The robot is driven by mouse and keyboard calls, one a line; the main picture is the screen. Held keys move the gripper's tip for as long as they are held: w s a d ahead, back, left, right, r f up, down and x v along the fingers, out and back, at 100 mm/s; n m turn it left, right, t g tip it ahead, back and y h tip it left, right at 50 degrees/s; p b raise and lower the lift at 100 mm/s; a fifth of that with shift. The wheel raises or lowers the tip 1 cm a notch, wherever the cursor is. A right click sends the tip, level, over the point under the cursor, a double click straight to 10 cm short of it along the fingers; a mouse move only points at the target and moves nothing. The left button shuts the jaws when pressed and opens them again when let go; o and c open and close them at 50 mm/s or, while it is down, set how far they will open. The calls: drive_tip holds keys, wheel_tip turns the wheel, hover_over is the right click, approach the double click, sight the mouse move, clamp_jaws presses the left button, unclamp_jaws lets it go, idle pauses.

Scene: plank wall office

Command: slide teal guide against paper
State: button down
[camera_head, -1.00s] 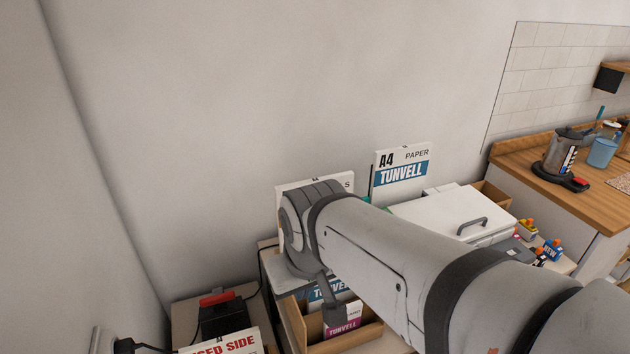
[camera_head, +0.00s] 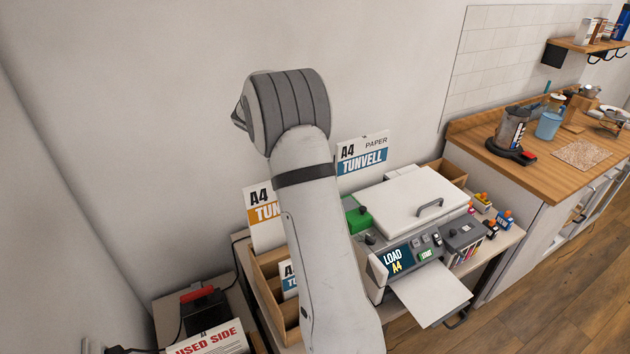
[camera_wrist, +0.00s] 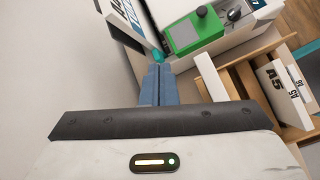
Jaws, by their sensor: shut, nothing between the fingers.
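A small teal piece (camera_wrist: 158,55), apparently the guide, shows in the wrist view just beyond my fingertips. My gripper (camera_wrist: 157,67) has its blue fingers together, with nothing between them; I cannot tell whether they touch the teal piece. Any paper against the guide is not clear there. In the head view my arm hides the gripper, and I cannot make out the guide. The white printer (camera_head: 410,195) shows "LOAD A4" on its screen (camera_head: 394,260), and a white sheet (camera_head: 430,292) lies at its front.
A green box (camera_wrist: 192,33) with a grey screen is close beside my fingers. An A4 Tunvell pack (camera_head: 363,154) stands behind the printer. A wooden organiser (camera_head: 268,292) holds packs on the left. Ink bottles (camera_head: 482,203) stand to the right.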

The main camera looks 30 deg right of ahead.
drive_tip(key=w+a+f+n+p, duration=0.1)
drive_tip(key=w+a+f+n, duration=0.15)
drive_tip(key=f, duration=0.35)
drive_tip(key=w+a+f+n, duration=0.1)
drive_tip(key=w+f+n, duration=0.15)
drive_tip(key=f, duration=0.25)
drive_tip(key=d+r+x, duration=0.1)
drive_tip(key=d+x, duration=0.1)
drive_tip(key=x, duration=1)
drive_tip(key=shift+s+d+r+h, duration=0.15)
drive_tip(key=shift+s+d+h, duration=0.1)
drive_tip(key=shift+s+h, duration=0.1)
